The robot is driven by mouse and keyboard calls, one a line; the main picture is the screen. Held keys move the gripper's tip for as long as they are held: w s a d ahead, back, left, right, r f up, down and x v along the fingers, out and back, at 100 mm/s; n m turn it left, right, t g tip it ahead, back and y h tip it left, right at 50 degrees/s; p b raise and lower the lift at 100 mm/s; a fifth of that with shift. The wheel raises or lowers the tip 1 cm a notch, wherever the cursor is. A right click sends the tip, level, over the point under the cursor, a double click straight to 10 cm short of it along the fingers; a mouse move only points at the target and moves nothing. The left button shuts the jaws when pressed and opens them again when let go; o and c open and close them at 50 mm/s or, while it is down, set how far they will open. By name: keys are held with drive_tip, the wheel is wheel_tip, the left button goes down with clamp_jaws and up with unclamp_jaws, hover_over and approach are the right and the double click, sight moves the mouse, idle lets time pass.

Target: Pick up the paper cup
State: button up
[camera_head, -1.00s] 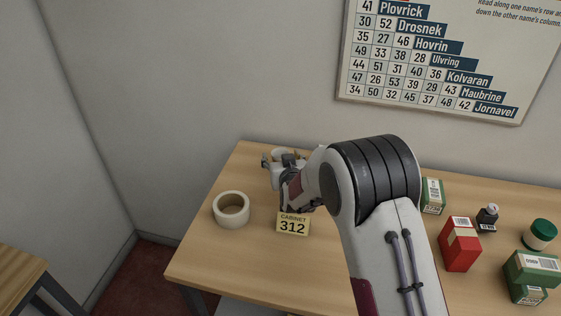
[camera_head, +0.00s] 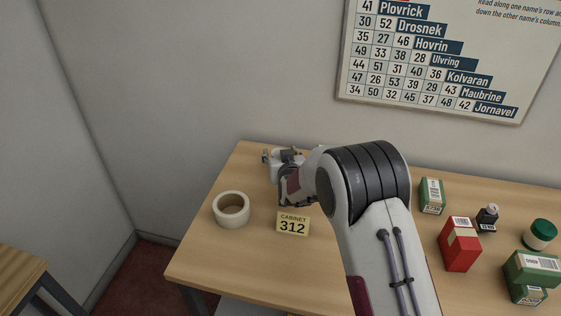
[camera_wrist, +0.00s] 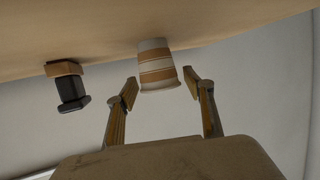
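The paper cup (camera_wrist: 157,66), white with tan bands, shows in the wrist view, which is turned so that the tabletop is at the top. It stands on the table with its wide rim towards my gripper (camera_wrist: 160,82).
A black object with a tan base (camera_wrist: 69,86) stands beside the cup in the wrist view. A tape roll (camera_head: 231,209) and a cabinet 312 card (camera_head: 293,224) lie in front of my gripper. A red box (camera_head: 460,244) and green boxes (camera_head: 432,196) stand right.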

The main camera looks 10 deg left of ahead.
drive_tip(key=c, duration=0.5)
drive_tip(key=shift+o, duration=0.4)
drive_tip(key=shift+r, duration=0.1)
wheel_tip(320, 180, up, 10)
idle(0.6)
